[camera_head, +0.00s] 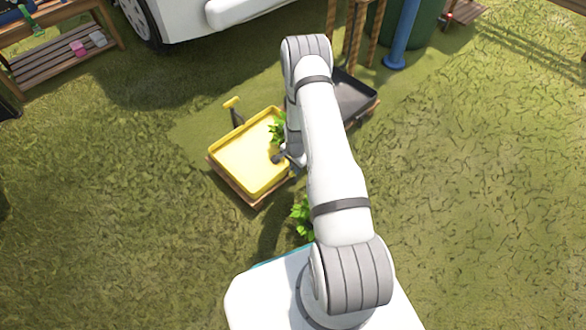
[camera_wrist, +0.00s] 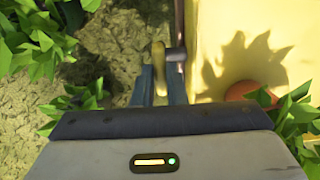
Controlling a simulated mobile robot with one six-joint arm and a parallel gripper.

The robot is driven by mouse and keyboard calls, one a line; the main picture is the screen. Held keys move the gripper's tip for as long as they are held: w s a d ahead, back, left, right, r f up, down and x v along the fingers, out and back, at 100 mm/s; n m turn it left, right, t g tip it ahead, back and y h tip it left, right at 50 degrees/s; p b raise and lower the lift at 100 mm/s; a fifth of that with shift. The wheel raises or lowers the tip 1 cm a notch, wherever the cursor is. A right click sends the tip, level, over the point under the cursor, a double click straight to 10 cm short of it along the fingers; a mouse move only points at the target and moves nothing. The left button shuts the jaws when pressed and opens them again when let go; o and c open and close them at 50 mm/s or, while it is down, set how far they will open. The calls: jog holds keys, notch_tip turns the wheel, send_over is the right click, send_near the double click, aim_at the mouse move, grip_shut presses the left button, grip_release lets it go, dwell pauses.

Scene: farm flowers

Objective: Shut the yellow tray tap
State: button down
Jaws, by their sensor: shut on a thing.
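The yellow tray (camera_head: 243,160) sits on the grass left of my arm in the head view; its pale yellow side and floor fill the right of the wrist view (camera_wrist: 225,22). The yellow tap handle (camera_wrist: 158,56) stands beside the tray wall, with a short dark stem (camera_wrist: 176,54) running toward the wall. My gripper (camera_wrist: 161,82) is shut on the handle, its two blue-grey fingers on either side. The handle's lower part is hidden between the fingers. In the head view my arm hides the tap, so I cannot tell its exact angle there.
Leafy green plants (camera_wrist: 32,45) crowd both sides of the gripper. A dark tray (camera_head: 352,97) stands behind my arm. A dark post with a yellow crosspiece (camera_head: 232,103) rises at the tray's far left corner. A white vehicle (camera_head: 205,20) stands behind. Grass is open at left and right.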

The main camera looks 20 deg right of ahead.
jog(key=c, duration=1.6)
grip_release()
jog(key=shift+s+d+f, duration=0.1)
jog(key=shift+s+f, duration=0.05)
jog(key=shift+s, duration=0.25)
jog(key=shift+o, duration=0.7)
jog(key=shift+w, duration=0.15)
jog(key=shift+r+p, duration=1.6)
jog(key=shift+r, duration=2.35)
